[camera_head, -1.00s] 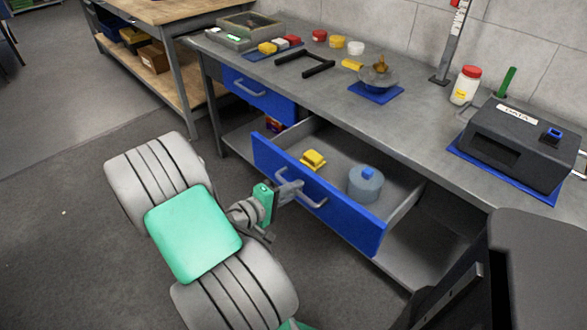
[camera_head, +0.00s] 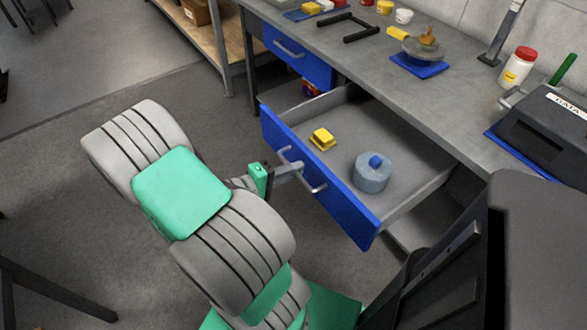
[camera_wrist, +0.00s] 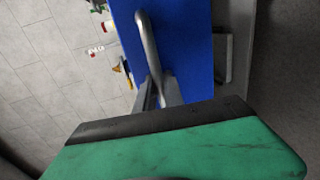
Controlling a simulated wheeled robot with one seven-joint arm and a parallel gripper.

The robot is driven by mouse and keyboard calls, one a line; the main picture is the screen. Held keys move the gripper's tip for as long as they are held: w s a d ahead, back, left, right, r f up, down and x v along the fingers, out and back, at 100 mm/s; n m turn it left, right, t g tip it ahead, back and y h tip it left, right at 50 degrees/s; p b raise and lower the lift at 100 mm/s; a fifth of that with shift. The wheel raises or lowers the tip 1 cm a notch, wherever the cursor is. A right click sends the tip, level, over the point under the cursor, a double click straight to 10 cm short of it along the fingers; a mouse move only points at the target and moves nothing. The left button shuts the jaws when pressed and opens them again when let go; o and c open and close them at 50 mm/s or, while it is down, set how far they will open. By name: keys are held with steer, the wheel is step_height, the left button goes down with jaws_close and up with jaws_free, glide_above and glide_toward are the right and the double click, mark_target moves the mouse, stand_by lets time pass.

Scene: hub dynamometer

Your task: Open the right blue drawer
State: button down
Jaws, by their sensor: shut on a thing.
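The right blue drawer (camera_head: 340,200) stands pulled well out from under the grey bench. Inside it lie a small yellow block (camera_head: 322,139) and a grey-blue round container with a blue knob (camera_head: 372,172). My gripper (camera_head: 290,168) is at the drawer's front, shut on its grey bar handle (camera_head: 317,188). In the wrist view the blue drawer front (camera_wrist: 190,45) and the curved handle (camera_wrist: 148,45) show, with my gripper's fingers (camera_wrist: 159,92) around the handle's near part. The fingertips are partly hidden in the head view.
The left blue drawer (camera_head: 298,55) is shut.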

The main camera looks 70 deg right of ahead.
steer(key=c, duration=1.5)
jaws_free()
steer(key=shift+o, duration=0.2)
steer(key=v, duration=0.7)
steer(key=shift+w+a+p, duration=0.25)
steer(key=shift+a+p, duration=0.1)
steer(key=shift+p, duration=0.05)
steer(key=shift+r, duration=0.1)
steer(key=w+a+r+n+t+y+p, duration=0.1)
steer(key=w+a+r+t+y+p, duration=0.25)
steer(key=w+a, duration=0.25)
steer(key=w+a+r+t+y+p, duration=0.2)
steer(key=w+a+t+y+p, duration=0.15)
steer(key=w+a+p, duration=0.2)
steer(key=w+a+r+n+t+y+p, duration=0.3)
steer(key=a+r+n+t+y, duration=0.1)
steer(key=a+r, duration=1)
steer(key=a+n+y, duration=0.1)
steer(key=a+y, duration=0.1)
steer(key=shift+w+a+n+p, duration=0.25)
steer(key=shift+a+n+p, duration=0.05)
steer(key=shift+a+p, duration=0.1)
